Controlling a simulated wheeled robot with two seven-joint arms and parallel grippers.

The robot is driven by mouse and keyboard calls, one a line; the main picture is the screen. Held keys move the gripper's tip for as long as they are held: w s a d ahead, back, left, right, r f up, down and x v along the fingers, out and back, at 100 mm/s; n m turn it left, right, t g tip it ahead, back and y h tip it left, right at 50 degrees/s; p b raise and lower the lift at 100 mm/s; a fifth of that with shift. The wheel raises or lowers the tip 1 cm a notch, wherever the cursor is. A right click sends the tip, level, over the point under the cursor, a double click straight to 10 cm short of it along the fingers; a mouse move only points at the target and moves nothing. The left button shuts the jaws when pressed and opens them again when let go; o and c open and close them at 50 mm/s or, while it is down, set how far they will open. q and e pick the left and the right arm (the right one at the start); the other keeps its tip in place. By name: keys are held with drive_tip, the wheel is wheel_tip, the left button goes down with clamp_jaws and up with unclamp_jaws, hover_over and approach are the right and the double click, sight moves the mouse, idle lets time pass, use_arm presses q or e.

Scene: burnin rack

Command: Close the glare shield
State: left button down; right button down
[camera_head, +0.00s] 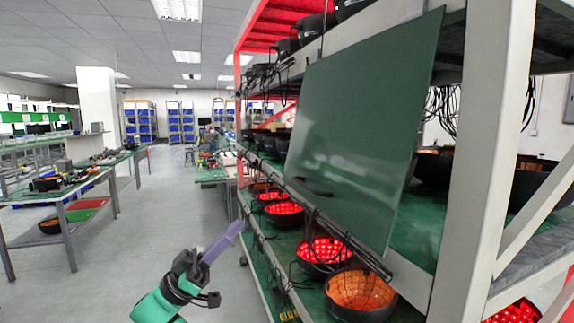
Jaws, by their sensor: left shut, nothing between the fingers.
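The glare shield (365,125) is a flat dark green glossy panel on the front of the rack at the right. It stands tilted along the middle shelf level, its lower edge by a dark rail and its upper edge beside the upper shelf. I cannot tell where it is hinged. My left gripper (238,227), with purple fingers on a teal and black arm, is at the lower middle, below and left of the panel and apart from it. Its fingers are shut and empty. My right gripper is not in view.
The rack's pale post (487,150) stands at the right. Black bowl-shaped lamps, several glowing red (322,252) and one orange (360,289), fill the lower shelf. Cables hang along the rail. A table (62,190) stands at the left, with open floor (140,225) between.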

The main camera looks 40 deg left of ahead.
use_arm(q)
drive_tip(key=w+d+r+p, duration=0.6)
drive_tip(key=w, duration=0.3)
drive_tip(key=shift+w+p, duration=0.25)
drive_tip(key=shift+p, duration=0.1)
drive_tip(key=shift+d, duration=0.1)
